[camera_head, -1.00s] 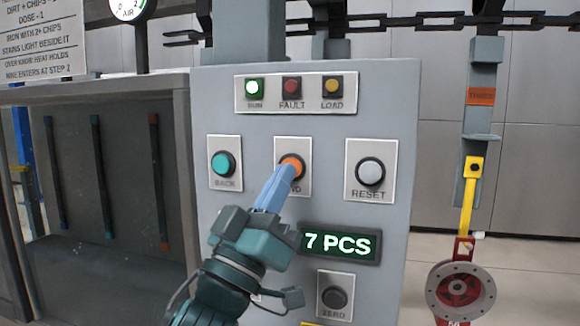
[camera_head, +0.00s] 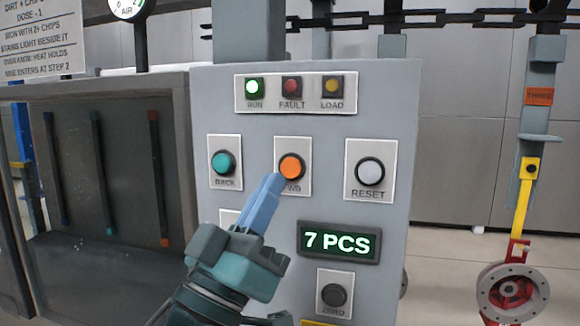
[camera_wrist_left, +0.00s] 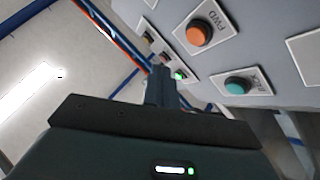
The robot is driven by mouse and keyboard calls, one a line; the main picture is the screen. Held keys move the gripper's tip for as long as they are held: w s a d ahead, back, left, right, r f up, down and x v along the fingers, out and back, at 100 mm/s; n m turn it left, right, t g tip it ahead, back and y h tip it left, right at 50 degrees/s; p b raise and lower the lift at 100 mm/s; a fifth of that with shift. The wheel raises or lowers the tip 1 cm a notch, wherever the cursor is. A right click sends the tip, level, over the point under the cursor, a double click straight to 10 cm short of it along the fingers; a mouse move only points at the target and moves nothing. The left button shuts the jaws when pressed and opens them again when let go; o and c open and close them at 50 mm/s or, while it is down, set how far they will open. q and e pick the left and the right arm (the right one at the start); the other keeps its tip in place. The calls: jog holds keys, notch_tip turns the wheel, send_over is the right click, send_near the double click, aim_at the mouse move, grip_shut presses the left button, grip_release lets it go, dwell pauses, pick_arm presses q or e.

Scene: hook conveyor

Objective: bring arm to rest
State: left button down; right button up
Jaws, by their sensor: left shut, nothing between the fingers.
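My left gripper (camera_head: 262,203) is shut and empty, its blue fingers pointing up at the panel just below and left of the orange FWD button (camera_head: 291,167). The fingertips look apart from the button, which shows whole. In the left wrist view the gripper (camera_wrist_left: 162,85) shows from behind, and the orange button (camera_wrist_left: 199,33) is to its upper right. The grey control panel (camera_head: 400,105) also carries a teal BACK button (camera_head: 223,163) and a pale RESET button (camera_head: 370,172). My right gripper is out of view.
A display (camera_head: 339,242) reads 7 PCS. The green RUN lamp (camera_head: 254,87) is lit. An open grey cabinet (camera_head: 100,190) stands at left.

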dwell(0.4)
pick_arm(q)
jog(key=w+a+f+n+g+y, duration=0.1)
jog(key=a+f+y, duration=0.15)
jog(key=f, duration=0.75)
jog(key=w+a+f+g+y, duration=0.15)
jog(key=f+y, duration=0.25)
jog(key=f, duration=0.6)
jog(key=w+a+f+n+g+y, duration=0.1)
jog(key=a+f+g+y, duration=0.15)
jog(key=f, duration=0.85)
jog(key=s+a+f+m+g+y, duration=0.1)
jog(key=s+a+f+g, duration=0.2)
jog(key=s+f, duration=0.5)
jog(key=s+a+f+g+y, duration=0.2)
jog(key=s+f, duration=0.6)
jog(key=f, duration=0.7)
jog(key=shift+s+a+f+m+g, duration=0.25)
jog(key=shift+a+m+g, duration=0.2)
jog(key=shift+a, duration=0.6)
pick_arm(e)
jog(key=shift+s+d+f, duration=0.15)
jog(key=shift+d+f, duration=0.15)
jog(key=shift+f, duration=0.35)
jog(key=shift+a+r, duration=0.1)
pick_arm(q)
jog(key=shift+w, duration=0.1)
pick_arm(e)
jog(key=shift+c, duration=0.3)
